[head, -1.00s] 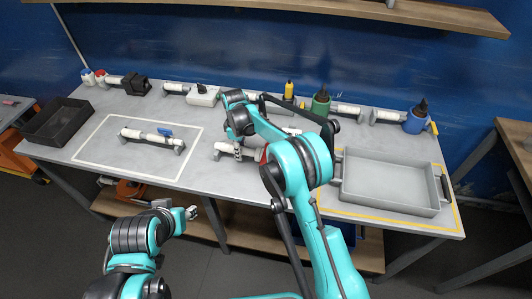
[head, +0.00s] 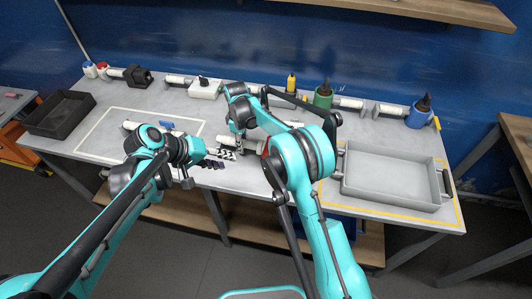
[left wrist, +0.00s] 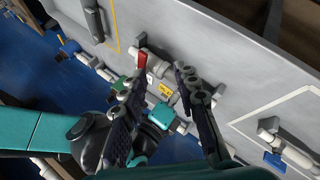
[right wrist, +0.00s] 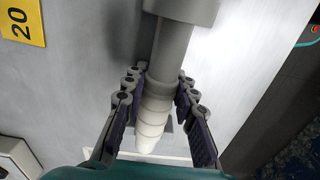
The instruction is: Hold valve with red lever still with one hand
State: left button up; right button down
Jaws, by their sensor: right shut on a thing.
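The valve with red lever lies on the grey bench near its front edge, partly hidden by my right arm in the head view (head: 225,142). In the left wrist view the pale valve (left wrist: 166,92) has a yellow label, and its red lever (left wrist: 141,61) sticks up. My right gripper (head: 238,133) is shut on the valve's pipe (right wrist: 158,110), with a finger on each side in the right wrist view (right wrist: 160,88). My left gripper (head: 226,166) is open and empty in front of the valve; its fingers point toward it in the left wrist view (left wrist: 162,74).
A valve with a blue lever (left wrist: 285,150) lies in the white-outlined area, partly hidden by my left arm in the head view. A grey tray (head: 392,205) stands at the right and a black bin (head: 58,114) at the left. Bottles and pipe parts line the back.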

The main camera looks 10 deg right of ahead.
pick_arm(q)
jog(key=w+d+f+g+h, duration=0.25)
jog(key=w+h, duration=0.25)
jog(key=w, duration=0.3)
notch_tip(320, 180, down, 8)
jog(key=w+m+g+h, duration=0.1)
jog(key=m+h, duration=0.1)
jog(key=h, duration=0.4)
jog(key=d, duration=1.1)
jog(key=shift+w+r, duration=0.15)
grip_shut()
